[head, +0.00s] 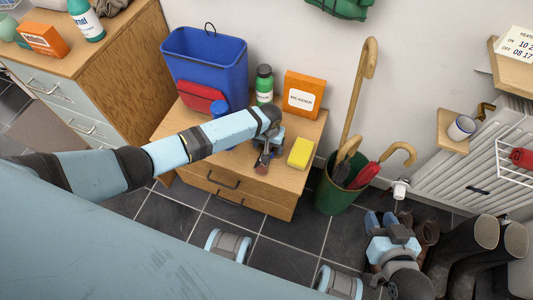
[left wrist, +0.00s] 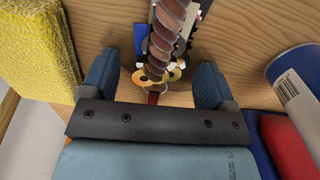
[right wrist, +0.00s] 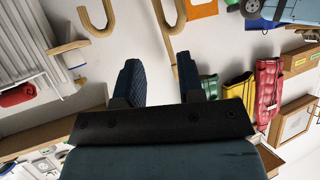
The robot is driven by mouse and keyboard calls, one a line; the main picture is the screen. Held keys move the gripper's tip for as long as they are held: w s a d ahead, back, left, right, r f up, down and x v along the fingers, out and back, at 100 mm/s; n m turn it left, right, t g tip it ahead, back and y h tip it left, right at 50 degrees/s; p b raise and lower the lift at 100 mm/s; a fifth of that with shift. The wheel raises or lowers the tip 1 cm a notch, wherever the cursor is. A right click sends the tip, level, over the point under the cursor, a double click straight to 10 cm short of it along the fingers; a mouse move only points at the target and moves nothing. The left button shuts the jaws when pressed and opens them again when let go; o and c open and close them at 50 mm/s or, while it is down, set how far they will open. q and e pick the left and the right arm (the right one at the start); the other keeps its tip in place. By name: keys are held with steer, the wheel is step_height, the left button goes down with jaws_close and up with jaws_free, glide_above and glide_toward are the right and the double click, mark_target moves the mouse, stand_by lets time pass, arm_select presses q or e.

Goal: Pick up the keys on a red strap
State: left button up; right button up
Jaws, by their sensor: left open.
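My left gripper (head: 266,160) is over the drawer unit's top, pointing down. In the left wrist view its fingers are apart, one either side of gold keys (left wrist: 160,73) and a small piece of red strap (left wrist: 153,98). A twisted brownish-red length (left wrist: 172,35) runs from the keys away from the gripper; I cannot tell whether it is part of the strap. In the head view a bit of red (head: 262,168) shows at the fingertips. My right gripper (head: 381,222) is open and empty, in front of the umbrella stand and boots.
On the drawer unit (head: 235,178), a yellow sponge (head: 300,152) lies close beside the left gripper. A green umbrella stand (head: 335,192) is at the right.

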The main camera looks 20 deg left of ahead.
arm_select(q)
steer(key=shift+r, duration=0.1)
steer(key=c, duration=1.2)
steer(key=shift+r, duration=0.1)
